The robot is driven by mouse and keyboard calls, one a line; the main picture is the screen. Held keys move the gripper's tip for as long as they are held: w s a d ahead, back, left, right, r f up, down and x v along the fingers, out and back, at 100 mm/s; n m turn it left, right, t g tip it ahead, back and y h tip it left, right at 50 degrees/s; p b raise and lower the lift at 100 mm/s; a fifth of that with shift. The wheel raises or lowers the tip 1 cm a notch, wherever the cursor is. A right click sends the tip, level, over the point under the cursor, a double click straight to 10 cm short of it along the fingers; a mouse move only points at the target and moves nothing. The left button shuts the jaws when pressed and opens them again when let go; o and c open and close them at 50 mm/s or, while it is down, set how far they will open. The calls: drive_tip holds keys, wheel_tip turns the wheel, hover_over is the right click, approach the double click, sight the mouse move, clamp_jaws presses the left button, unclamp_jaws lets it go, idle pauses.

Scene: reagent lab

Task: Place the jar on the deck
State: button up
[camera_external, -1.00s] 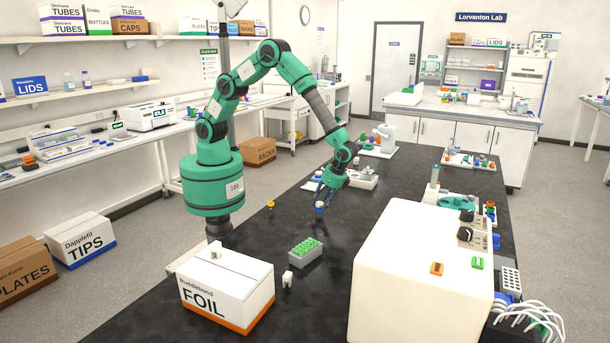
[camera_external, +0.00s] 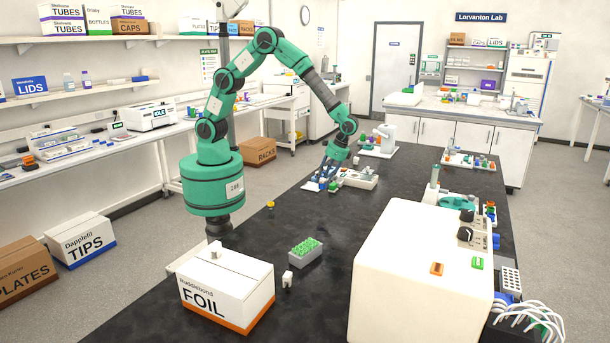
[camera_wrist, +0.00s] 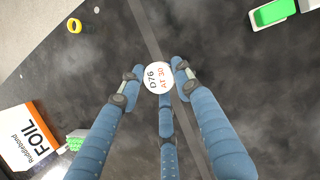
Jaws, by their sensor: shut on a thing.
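The jar (camera_wrist: 157,78) shows in the wrist view as a round white lid with black and orange lettering. My gripper (camera_wrist: 156,84) is shut on it, with blue fingers around the lid's sides. The lid hides the jar's body. In the external view my gripper (camera_external: 324,179) is over the far half of the dark bench, and the jar is hard to make out among the fingers. A flat white plate (camera_external: 309,186) lies beside the fingers, and a white unit (camera_external: 358,180) stands just right of them. I cannot tell which is the deck.
A grey rack with green tops (camera_external: 305,252), a small white item (camera_external: 287,279) and a FOIL box (camera_external: 228,290) stand nearer on the bench. A yellow-topped item (camera_external: 270,205) is at the left edge. A large white housing (camera_external: 420,270) fills the right front. The bench's middle is clear.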

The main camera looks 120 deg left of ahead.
drive_tip(key=s+a+n+t+h, duration=0.1)
drive_tip(key=s+a+n+t, duration=0.1)
drive_tip(key=s+a+n, duration=0.7)
drive_tip(key=s+a+n+t+h, duration=0.2)
drive_tip(key=s+a, duration=0.5)
drive_tip(key=a, duration=0.7)
drive_tip(key=s+a+n+t, duration=0.1)
drive_tip(key=s+a+n, duration=0.35)
drive_tip(key=s, duration=0.35)
drive_tip(key=s+a+n+t, duration=0.2)
drive_tip(key=s+a+n, duration=0.25)
drive_tip(key=s, duration=0.35)
drive_tip(key=shift+y, duration=0.3)
drive_tip(key=shift+f, duration=2.45)
drive_tip(key=w+a, duration=0.3)
drive_tip(key=a, duration=0.1)
drive_tip(key=w+a+f, duration=0.1)
drive_tip(key=w+a, duration=0.2)
drive_tip(key=a, duration=0.1)
drive_tip(key=w+a+b, duration=0.1)
drive_tip(key=w+a, duration=0.2)
drive_tip(key=a, duration=0.1)
drive_tip(key=shift+w+a+f, duration=0.25)
drive_tip(key=shift+w+a, duration=0.05)
drive_tip(key=shift+w, duration=0.05)
drive_tip(key=shift+f, duration=0.15)
drive_tip(key=shift+f+b, duration=0.5)
drive_tip(key=shift+f, duration=1.15)
